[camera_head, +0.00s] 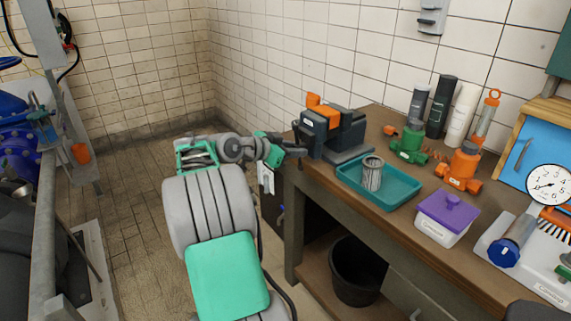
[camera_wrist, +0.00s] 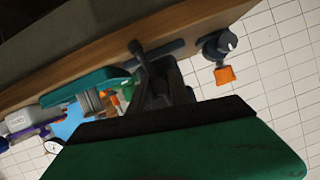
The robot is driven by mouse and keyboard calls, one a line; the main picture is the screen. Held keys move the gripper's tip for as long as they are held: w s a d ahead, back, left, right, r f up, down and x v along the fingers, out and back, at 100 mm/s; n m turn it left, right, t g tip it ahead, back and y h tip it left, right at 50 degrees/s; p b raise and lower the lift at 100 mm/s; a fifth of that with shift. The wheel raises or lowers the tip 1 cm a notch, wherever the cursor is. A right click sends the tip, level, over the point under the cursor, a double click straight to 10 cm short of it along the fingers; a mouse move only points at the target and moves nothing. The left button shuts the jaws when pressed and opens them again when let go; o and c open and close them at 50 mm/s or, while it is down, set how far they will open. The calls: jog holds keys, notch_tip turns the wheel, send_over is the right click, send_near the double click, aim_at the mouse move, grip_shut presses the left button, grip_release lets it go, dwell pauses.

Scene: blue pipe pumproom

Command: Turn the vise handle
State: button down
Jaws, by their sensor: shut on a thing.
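The vise (camera_head: 338,132) is dark grey with orange parts and stands at the near left corner of the wooden bench. My gripper (camera_head: 292,150) reaches in from the left, beside the front of the vise. It is shut on the vise handle, which is mostly hidden by the fingers in the head view.
A teal tray (camera_head: 378,190) with a metal can (camera_head: 372,173) lies right of the vise. Green (camera_head: 408,148) and orange (camera_head: 460,168) fittings, bottles and a purple-lidded box (camera_head: 447,218) crowd the bench. A black bin (camera_head: 355,272) stands below.

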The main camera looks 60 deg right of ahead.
jog(key=shift+w+a+f+b, duration=0.1)
jog(key=shift+w+f+b, duration=0.05)
jog(key=shift+f+b, duration=0.5)
jog(key=shift+r+m, duration=0.15)
jog(key=shift+m, duration=0.15)
jog(key=shift+r+t+b, duration=0.15)
jog(key=shift+t+b, duration=0.15)
jog(key=c, duration=1.7)
grip_release()
jog(key=o, duration=0.3)
jog(key=shift+w+a+r, duration=0.15)
jog(key=shift+w, duration=0.05)
jog(key=shift+o, duration=1.2)
jog(key=shift+s+r, duration=0.1)
jog(key=shift+s, duration=0.15)
jog(key=v, duration=0.7)
jog(key=shift+a, duration=0.25)
jog(key=shift+w+r, duration=0.1)
jog(key=shift+w, duration=0.1)
